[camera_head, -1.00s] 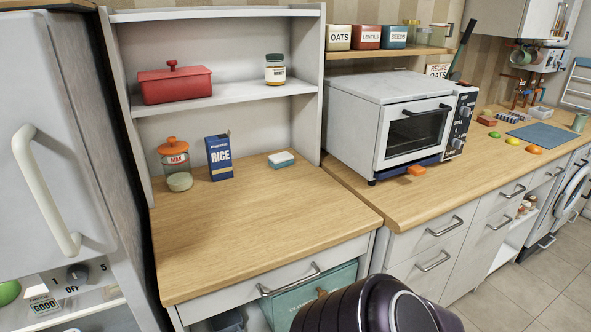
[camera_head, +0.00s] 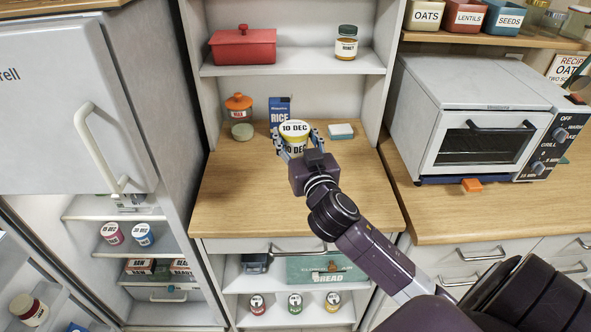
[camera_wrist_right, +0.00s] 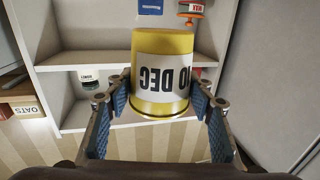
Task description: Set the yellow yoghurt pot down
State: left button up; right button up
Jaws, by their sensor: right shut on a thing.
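The yellow yoghurt pot (camera_head: 294,145) has a white lid and a white label, both reading 10 DEC. It is in my right gripper (camera_head: 298,141), over the back part of the wooden worktop (camera_head: 250,200), in front of the blue rice box (camera_head: 279,109). In the right wrist view the pot (camera_wrist_right: 162,43) appears upside down between the two blue-padded fingers of the right gripper (camera_wrist_right: 161,98), shut on its sides. Whether its base touches the worktop cannot be told. My left gripper is not in view.
An orange-lidded jar (camera_head: 239,107) and a pale green round item (camera_head: 242,131) stand left of the pot. A blue-and-white sponge (camera_head: 341,131) lies to its right. A shelf (camera_head: 290,68) spans above. The worktop's front left is clear.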

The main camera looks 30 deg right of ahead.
jog(key=shift+w+d+r, duration=0.25)
jog(key=shift+r, duration=0.3)
jog(key=shift+w+d+r, duration=0.2)
jog(key=shift+w+r, duration=0.05)
jog(key=shift+r, duration=0.3)
jog(key=shift+w+d, duration=0.15)
jog(key=shift+d, duration=0.1)
notch_tip(320, 180, down, 19)
jog(key=shift+r+b, duration=0.15)
jog(key=shift+b, duration=1)
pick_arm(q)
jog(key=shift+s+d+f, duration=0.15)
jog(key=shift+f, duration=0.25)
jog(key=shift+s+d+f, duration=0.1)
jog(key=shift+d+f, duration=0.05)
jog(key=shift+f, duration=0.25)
pick_arm(e)
jog(key=shift+d+f, duration=0.1)
jog(key=shift+f, duration=0.4)
jog(key=shift+f+b, duration=0.1)
jog(key=shift+b, duration=0.2)
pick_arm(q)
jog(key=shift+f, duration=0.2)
pick_arm(e)
jog(key=o, duration=1.3)
